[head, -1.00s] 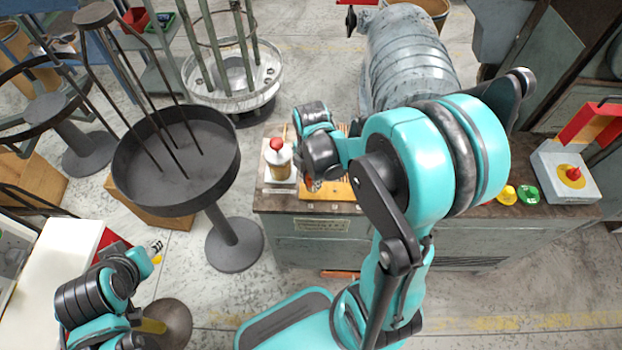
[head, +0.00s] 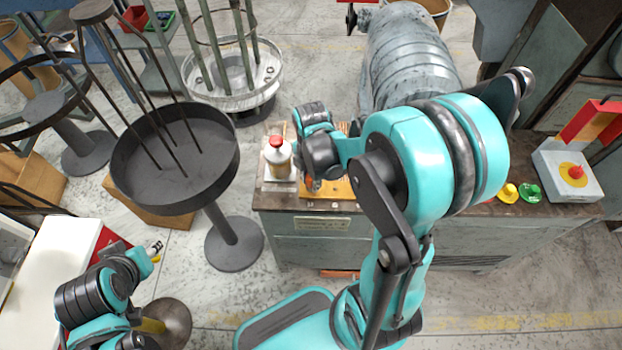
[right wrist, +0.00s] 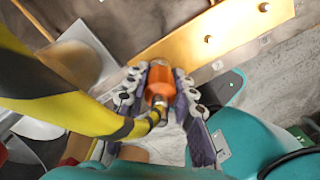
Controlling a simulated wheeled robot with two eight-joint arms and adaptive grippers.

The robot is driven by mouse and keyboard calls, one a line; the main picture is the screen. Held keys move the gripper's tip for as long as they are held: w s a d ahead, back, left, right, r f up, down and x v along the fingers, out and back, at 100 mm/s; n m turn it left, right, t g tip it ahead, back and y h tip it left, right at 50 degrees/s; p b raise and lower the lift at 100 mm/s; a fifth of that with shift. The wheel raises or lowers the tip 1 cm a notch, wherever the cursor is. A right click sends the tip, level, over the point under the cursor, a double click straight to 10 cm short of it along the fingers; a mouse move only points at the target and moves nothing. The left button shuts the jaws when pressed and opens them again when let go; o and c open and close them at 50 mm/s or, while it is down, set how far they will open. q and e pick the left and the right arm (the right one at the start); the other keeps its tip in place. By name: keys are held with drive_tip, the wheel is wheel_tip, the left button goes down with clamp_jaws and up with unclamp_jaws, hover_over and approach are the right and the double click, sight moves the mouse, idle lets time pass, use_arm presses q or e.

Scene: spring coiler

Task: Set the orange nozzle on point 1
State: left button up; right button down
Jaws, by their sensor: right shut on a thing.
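The orange nozzle (right wrist: 161,82) is between the two grey padded fingers of my right gripper (right wrist: 160,92), which is shut on it. It is close to the edge of the yellow-orange board (right wrist: 225,38), which has small round studs and pale tags along its edge. I cannot tell which tag is point 1, or whether the nozzle touches the board. In the head view my right gripper (head: 313,184) is low over the left part of the board (head: 342,189), partly hidden by my arm. My left gripper (head: 156,249) is at lower left, too small to judge.
A red-capped bottle (head: 278,154) stands on a white tray (head: 267,185) just left of my right gripper. A red-button box (head: 566,178) is on the bench's right end.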

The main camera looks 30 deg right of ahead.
drive_tip(key=shift+f, duration=0.1)
drive_tip(key=c, duration=1.2)
unclamp_jaws()
wheel_tip(320, 180, up, 12)
drive_tip(key=shift+f, duration=0.1)
wheel_tip(320, 180, up, 13)
drive_tip(key=p, duration=1.1)
